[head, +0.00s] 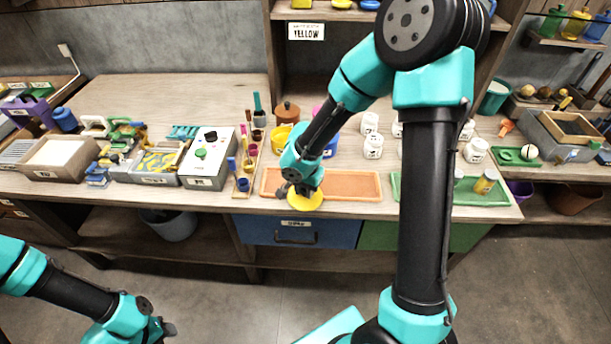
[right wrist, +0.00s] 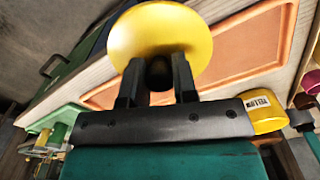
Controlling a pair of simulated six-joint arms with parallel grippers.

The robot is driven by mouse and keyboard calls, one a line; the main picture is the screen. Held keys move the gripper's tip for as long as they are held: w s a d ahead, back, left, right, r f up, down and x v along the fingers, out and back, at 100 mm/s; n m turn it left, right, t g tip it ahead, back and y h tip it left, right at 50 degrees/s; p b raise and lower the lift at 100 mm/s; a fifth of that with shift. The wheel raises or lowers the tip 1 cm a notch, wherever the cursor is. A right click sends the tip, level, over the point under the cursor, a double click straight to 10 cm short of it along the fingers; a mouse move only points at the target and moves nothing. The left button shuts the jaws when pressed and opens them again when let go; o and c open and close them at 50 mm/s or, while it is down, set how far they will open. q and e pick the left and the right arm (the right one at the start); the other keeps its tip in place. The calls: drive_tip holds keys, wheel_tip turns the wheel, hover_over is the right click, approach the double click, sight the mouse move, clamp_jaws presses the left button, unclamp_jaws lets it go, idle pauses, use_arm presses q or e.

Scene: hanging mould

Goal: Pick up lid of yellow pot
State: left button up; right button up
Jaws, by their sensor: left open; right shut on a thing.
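The yellow lid (head: 305,201) is a round disc held by my right gripper (head: 302,188) above the front edge of the orange tray (head: 350,185). The right wrist view shows the lid (right wrist: 160,38) large, with the fingers of my right gripper (right wrist: 157,78) shut on its dark knob. The yellow pot (head: 281,138) stands behind the tray, partly hidden by my right arm. It also shows in the right wrist view (right wrist: 265,118), with a label on its side. My left gripper (head: 168,329) is low at the bottom left, away from the counter, open and empty.
A green tray (head: 410,190) lies to the right of the orange tray. Several white jars (head: 373,146) stand behind the trays. A white control box (head: 207,158) and small coloured cups (head: 243,184) stand to the left. A blue drawer (head: 297,233) is below the counter.

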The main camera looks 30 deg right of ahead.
sight(304, 207)
drive_tip(key=s+a, duration=0.1)
drive_tip(key=s, duration=0.1)
drive_tip(key=s+a, duration=0.2)
drive_tip(key=s, duration=0.1)
drive_tip(key=shift+s+a+r, duration=0.25)
drive_tip(key=shift+s+r, duration=0.1)
